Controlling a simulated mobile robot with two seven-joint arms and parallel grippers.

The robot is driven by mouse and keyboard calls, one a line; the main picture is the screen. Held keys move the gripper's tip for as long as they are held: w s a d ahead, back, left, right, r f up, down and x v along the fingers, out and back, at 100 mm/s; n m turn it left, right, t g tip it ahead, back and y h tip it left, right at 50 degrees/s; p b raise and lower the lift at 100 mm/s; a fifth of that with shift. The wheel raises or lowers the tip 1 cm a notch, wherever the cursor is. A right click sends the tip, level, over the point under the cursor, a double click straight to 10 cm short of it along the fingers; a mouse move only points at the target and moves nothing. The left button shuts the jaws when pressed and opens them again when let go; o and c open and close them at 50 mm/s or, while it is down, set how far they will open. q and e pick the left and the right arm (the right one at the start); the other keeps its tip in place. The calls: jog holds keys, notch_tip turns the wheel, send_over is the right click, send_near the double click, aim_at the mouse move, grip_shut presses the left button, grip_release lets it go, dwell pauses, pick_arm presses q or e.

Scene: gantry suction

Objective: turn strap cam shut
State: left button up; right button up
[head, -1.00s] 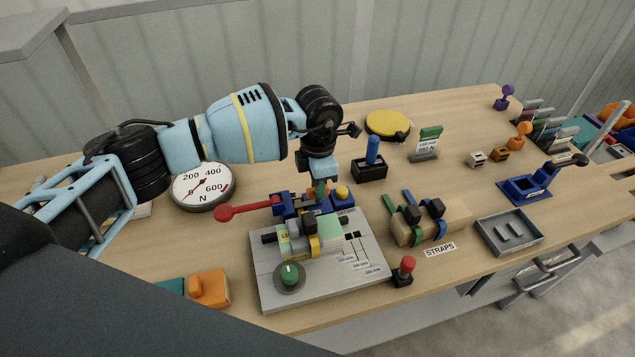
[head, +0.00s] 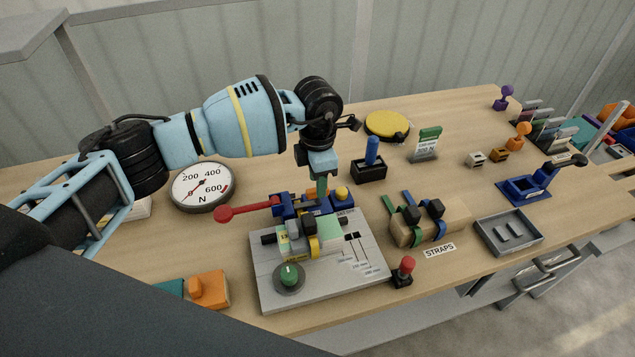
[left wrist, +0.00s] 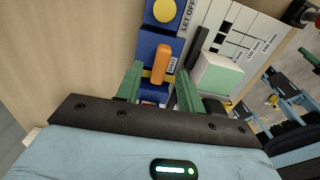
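An orange lever (left wrist: 161,63), which looks like the strap cam, stands on a blue block (left wrist: 150,42) with a small label beside it. In the head view, a bit of the orange lever (head: 311,209) shows in the blue fixture at the back of the grey plate (head: 270,293). My left gripper (head: 321,188) points down just over it. In the left wrist view, the green fingers of my left gripper (left wrist: 158,86) are apart, one on each side of the lever's line. I cannot tell whether they touch it. My right gripper is not in view.
A red-knobbed lever (head: 224,213) reaches left from the fixture. A round gauge (head: 201,187) stands behind it. A green knob (head: 289,275) is on the plate's front. A strapped tan block (head: 464,217) and a grey tray (head: 509,234) are to the right.

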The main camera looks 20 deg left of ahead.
pick_arm(q)
notch_tip(320, 180, up, 6)
jog(key=shift+r, duration=0.1)
dwell(0.6)
